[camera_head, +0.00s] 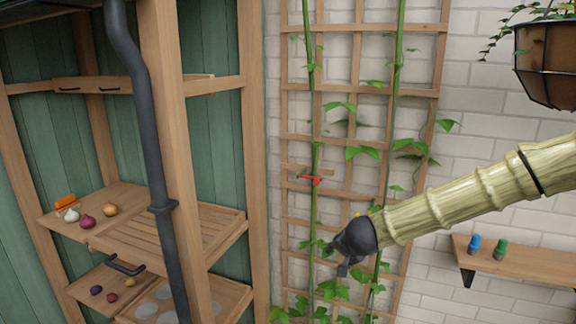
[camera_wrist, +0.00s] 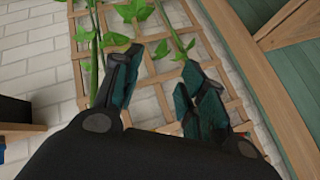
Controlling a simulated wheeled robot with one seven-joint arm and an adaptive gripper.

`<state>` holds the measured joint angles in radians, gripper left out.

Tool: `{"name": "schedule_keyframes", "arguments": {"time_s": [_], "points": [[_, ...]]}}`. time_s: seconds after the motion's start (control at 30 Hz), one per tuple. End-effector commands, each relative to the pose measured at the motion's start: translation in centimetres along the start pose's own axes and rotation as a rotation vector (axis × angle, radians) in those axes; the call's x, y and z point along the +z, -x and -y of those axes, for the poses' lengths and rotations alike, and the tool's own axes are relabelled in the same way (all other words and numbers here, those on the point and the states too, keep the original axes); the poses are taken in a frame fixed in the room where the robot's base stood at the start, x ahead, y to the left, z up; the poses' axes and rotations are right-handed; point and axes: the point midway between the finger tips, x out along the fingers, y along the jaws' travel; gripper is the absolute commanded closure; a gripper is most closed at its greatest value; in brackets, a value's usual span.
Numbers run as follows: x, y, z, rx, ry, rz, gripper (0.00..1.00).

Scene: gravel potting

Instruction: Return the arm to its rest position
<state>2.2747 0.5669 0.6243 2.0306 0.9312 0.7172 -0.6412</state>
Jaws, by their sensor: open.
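My arm (camera_head: 470,192) reaches in from the right edge in the head view and slopes down to the left. Its dark gripper (camera_head: 347,262) hangs in front of the lower trellis, small and partly turned away. In the wrist view my gripper (camera_wrist: 158,95) has its teal-padded fingers spread apart with nothing between them. The wooden trellis (camera_wrist: 150,62) with green vines lies beyond the fingertips. I cannot tell the exact gap between gripper and trellis.
A wooden shelf unit (camera_head: 250,130) with bulbs stands at left, a dark pipe (camera_head: 158,160) before it. A red-handled tool (camera_head: 311,180) is at the trellis. A wall shelf (camera_head: 525,262) holds blue and green items at right. A planter (camera_head: 548,62) hangs upper right.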

Motion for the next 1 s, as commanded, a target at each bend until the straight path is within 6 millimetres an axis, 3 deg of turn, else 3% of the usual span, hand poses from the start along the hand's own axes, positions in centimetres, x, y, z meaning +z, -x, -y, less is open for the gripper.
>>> {"name": "schedule_keyframes", "arguments": {"time_s": [0.03,0.2,0.5,0.77,1.0], "points": [[2.4,-1.5,-1.9,0.021,0.032,0.016,0.59],[9.4,-4.9,-8.0,0.078,0.129,0.067,0.59],[21.6,-7.8,-20.0,0.162,0.300,0.193,0.59],[31.6,-6.8,-31.2,0.224,0.441,0.345,0.59],[39.6,-2.8,-41.4,0.277,0.557,0.520,0.59]]}}
